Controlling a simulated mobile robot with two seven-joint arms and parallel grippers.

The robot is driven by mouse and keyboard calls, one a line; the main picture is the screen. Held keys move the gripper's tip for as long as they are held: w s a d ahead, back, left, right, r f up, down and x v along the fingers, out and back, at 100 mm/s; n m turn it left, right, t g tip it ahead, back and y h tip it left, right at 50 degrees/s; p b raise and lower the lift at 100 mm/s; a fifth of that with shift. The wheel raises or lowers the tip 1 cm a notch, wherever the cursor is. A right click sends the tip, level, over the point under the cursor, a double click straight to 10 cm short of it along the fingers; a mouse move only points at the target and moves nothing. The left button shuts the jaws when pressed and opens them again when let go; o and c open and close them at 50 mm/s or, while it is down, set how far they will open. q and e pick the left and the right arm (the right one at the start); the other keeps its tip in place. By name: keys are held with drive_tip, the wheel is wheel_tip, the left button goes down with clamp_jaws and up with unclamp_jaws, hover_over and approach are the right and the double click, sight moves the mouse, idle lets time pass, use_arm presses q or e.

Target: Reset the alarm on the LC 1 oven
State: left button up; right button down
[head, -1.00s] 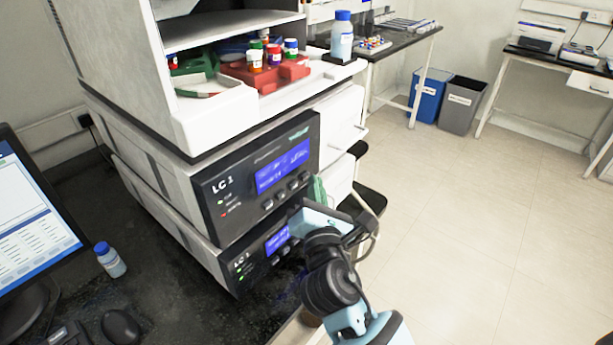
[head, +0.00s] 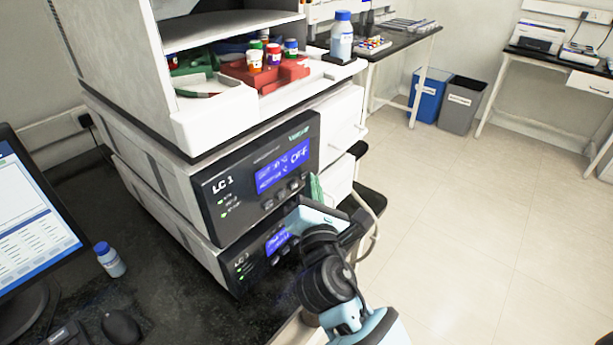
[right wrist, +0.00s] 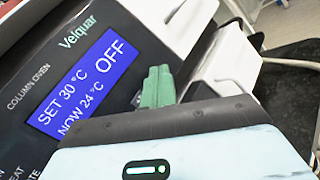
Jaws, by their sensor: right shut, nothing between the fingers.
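The LC 1 oven (head: 225,200) is the upper dark-fronted unit of the stack in the head view. Its blue display (head: 283,167) shows OFF, and the right wrist view reads SET 30 °C, NOW 24 °C and OFF on that display (right wrist: 85,85). Small lights beside its label show green, none red. Buttons sit under the display. My right gripper (head: 316,188) is shut and empty, with its green fingers at the right end of the LC 1 front. They also show in the right wrist view (right wrist: 157,86); contact with a button cannot be told. My left gripper is out of view.
A similar lower unit (head: 240,265) sits beneath, its label hard to read. A red rack (head: 280,75) with capped vials stands on top. A monitor (head: 30,225), small bottle (head: 110,260) and mouse (head: 121,326) are at left. The floor at right is clear.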

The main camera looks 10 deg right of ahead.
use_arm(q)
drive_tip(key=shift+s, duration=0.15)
use_arm(e)
drive_tip(key=shift+s, duration=0.15)
drive_tip(key=shift+s+d, duration=0.15)
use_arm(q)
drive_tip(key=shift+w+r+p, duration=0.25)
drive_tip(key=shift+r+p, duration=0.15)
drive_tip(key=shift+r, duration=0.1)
use_arm(e)
drive_tip(key=shift+s+d, duration=0.35)
drive_tip(key=shift+s, duration=0.05)
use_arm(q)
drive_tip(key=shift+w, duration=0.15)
